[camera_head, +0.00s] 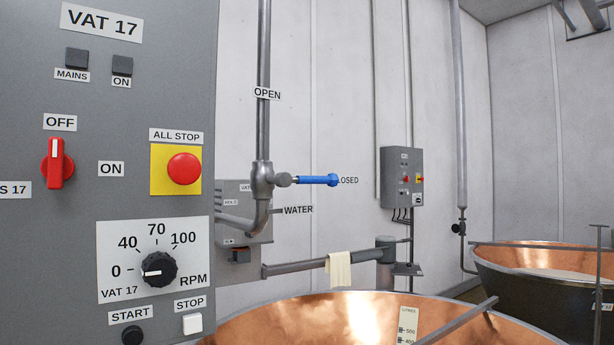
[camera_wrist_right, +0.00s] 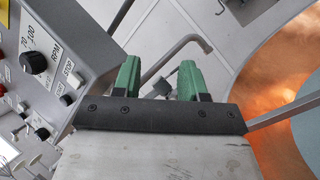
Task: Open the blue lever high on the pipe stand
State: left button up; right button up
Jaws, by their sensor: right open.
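The blue lever (camera_head: 316,180) sits on a valve (camera_head: 262,181) on the vertical grey pipe (camera_head: 263,90). It lies horizontal, pointing right, with its tip at the CLOSED label (camera_head: 348,181). The OPEN label (camera_head: 267,93) is higher up on the pipe. In the right wrist view, my right gripper (camera_wrist_right: 158,82) is open with two green fingers and nothing between them. The blue lever cannot be made out there. Neither gripper shows in the head view.
A grey VAT 17 control panel (camera_head: 90,215) with a red stop button (camera_head: 184,168) stands close at left. A copper vat (camera_head: 330,318) lies below the pipe. A horizontal arm with a cloth (camera_head: 339,269) crosses above it. A second vat (camera_head: 540,262) is at right.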

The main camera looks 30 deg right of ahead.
notch_tip(320, 180, up, 15)
jog(key=n+g+y, duration=0.1)
jog(key=n+y, duration=1)
jog(key=n, duration=0.6)
jog(key=n+g+y, duration=0.1)
jog(key=n+g, duration=0.4)
jog(key=n, duration=1)
send_near(321, 181)
jog(key=w+a+f, duration=0.2)
jog(key=a+f, duration=0.2)
jog(key=a, duration=0.3)
jog(key=s+d+r+n+h+p, duration=0.1)
jog(key=s+d+r+n+h, duration=0.25)
jog(key=d+r, duration=0.25)
jog(key=shift+m, duration=0.25)
jog(key=p+x, duration=0.5)
jog(key=x, duration=0.5)
jog(key=shift+d, duration=0.15)
jog(key=shift+w+a+f, duration=0.1)
jog(key=shift+w+a, duration=0.15)
jog(key=shift+w, duration=0.35)
grip_shut()
